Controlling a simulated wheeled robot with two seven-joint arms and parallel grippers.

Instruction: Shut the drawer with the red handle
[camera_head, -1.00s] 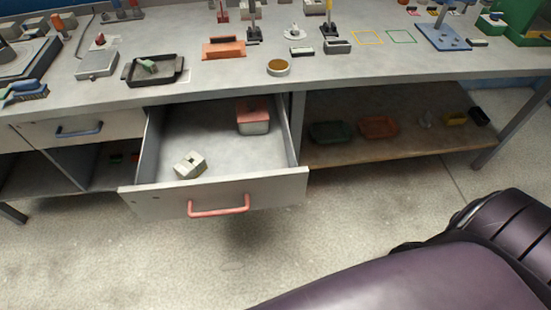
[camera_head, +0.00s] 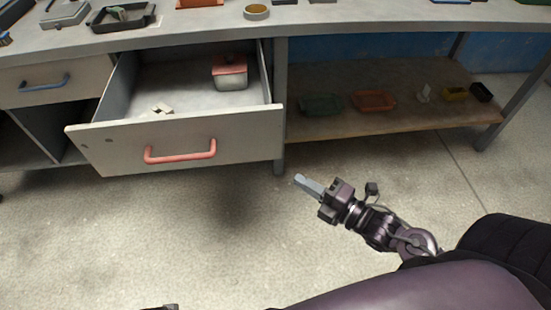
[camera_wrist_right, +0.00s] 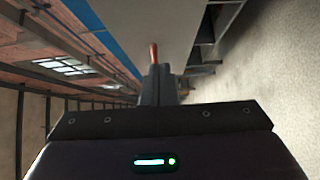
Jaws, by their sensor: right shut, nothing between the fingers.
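The drawer (camera_head: 110,155) with the red handle (camera_head: 180,152) stands pulled out below the bench top. A box with a red lid (camera_head: 230,72) and a small pale block (camera_head: 162,108) lie in it. My right gripper (camera_head: 300,182) is shut and empty, in front of the bench and to the right of the drawer front, apart from it. In the right wrist view the shut fingers (camera_wrist_right: 158,80) point ahead, with a small red piece, perhaps the handle, just past their tips. My left gripper is not seen; a small dark part at the bottom edge cannot be made out.
A closed drawer with a blue handle (camera_head: 45,84) is to the left. The lower shelf (camera_head: 400,128) at the right holds a green tray (camera_head: 322,104), an orange tray (camera_head: 374,100) and small items. A bench leg (camera_head: 280,105) stands beside the open drawer. The floor in front is clear.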

